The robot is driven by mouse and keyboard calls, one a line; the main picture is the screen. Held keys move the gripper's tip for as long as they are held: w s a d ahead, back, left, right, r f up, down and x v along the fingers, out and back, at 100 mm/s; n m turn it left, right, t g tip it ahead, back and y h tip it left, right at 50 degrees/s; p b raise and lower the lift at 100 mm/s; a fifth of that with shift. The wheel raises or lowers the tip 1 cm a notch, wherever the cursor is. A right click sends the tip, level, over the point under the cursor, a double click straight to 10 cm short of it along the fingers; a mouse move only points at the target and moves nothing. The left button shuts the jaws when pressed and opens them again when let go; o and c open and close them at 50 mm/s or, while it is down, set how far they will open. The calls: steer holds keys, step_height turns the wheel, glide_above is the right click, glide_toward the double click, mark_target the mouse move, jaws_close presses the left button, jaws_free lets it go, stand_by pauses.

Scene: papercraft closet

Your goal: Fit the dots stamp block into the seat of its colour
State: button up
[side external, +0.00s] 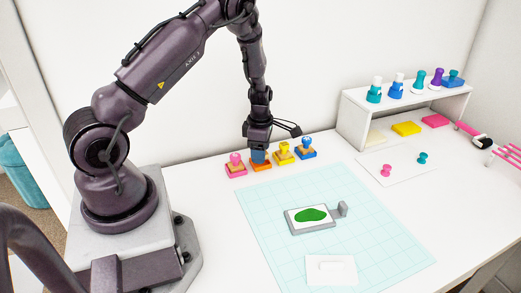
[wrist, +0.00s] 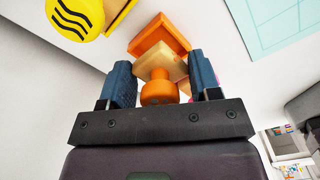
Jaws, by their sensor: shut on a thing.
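My gripper (side external: 259,155) is over the row of stamp blocks near the back wall.
A pink stamp block (side external: 236,161) stands close left of my gripper; a blue stamp block (side external: 305,150) is further right. A grey holder with a green patch (side external: 311,215) sits on the light cutting mat (side external: 270,255). A white shelf (side external: 400,110) with several stamps is at the right.

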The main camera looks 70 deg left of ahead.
steer(key=shift+f, duration=0.85)
steer(key=o, duration=1.1)
step_height(320, 180, up, 13)
steer(key=shift+f, duration=0.1)
